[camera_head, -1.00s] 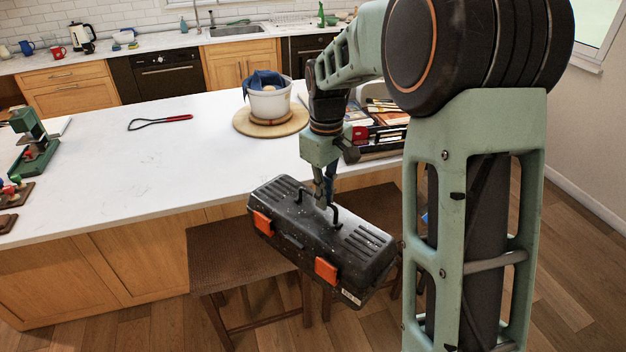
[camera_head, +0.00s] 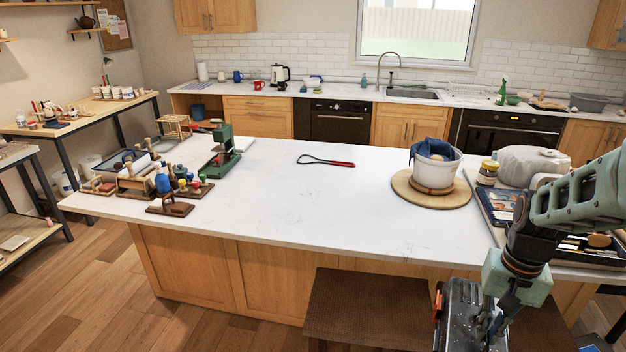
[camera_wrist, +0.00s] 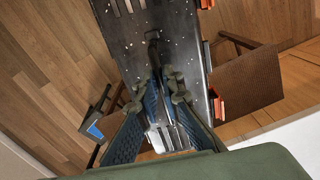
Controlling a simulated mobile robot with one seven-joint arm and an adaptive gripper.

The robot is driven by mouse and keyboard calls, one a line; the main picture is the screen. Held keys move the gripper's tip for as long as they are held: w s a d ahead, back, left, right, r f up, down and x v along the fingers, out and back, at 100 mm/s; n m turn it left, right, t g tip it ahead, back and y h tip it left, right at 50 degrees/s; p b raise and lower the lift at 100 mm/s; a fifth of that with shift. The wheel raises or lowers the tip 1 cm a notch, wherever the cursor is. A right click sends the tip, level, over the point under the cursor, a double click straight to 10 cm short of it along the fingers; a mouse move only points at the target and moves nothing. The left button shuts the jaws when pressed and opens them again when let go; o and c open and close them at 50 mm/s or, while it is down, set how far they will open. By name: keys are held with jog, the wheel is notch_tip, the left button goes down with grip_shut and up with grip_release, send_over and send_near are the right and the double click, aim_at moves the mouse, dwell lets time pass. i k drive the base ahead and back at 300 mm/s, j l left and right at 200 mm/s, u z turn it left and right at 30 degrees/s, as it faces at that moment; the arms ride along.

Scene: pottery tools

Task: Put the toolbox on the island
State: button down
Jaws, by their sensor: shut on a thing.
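The toolbox (camera_head: 459,318) is black with orange latches and hangs at the lower right of the head view, in front of the island's near edge. My gripper (camera_head: 492,328) is above it and shut on its top handle. In the wrist view my gripper (camera_wrist: 163,92) closes around the dark handle over the toolbox lid (camera_wrist: 188,40). The island (camera_head: 290,225) has a white top and wooden sides. The lower part of the toolbox is cut off by the head view's bottom edge.
A brown stool (camera_head: 368,308) stands before the island. A white pot (camera_head: 436,172) on a round board, a red-handled loop tool (camera_head: 327,161), a green press (camera_head: 221,150) and trays at right (camera_head: 497,207) occupy the top. The front middle of the top is clear.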

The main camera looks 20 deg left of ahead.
aim_at(299, 186)
jog(key=j+z, duration=0.1)
jog(key=j, duration=0.5)
jog(key=j+z, duration=0.15)
jog(key=j, duration=0.45)
jog(key=j+z, duration=0.1)
jog(key=j, duration=0.45)
jog(key=k+j+z, duration=0.15)
jog(key=j, duration=0.45)
jog(key=j+z, duration=0.1)
jog(key=j, duration=0.45)
jog(key=k+j+z, duration=0.15)
jog(key=j, duration=0.4)
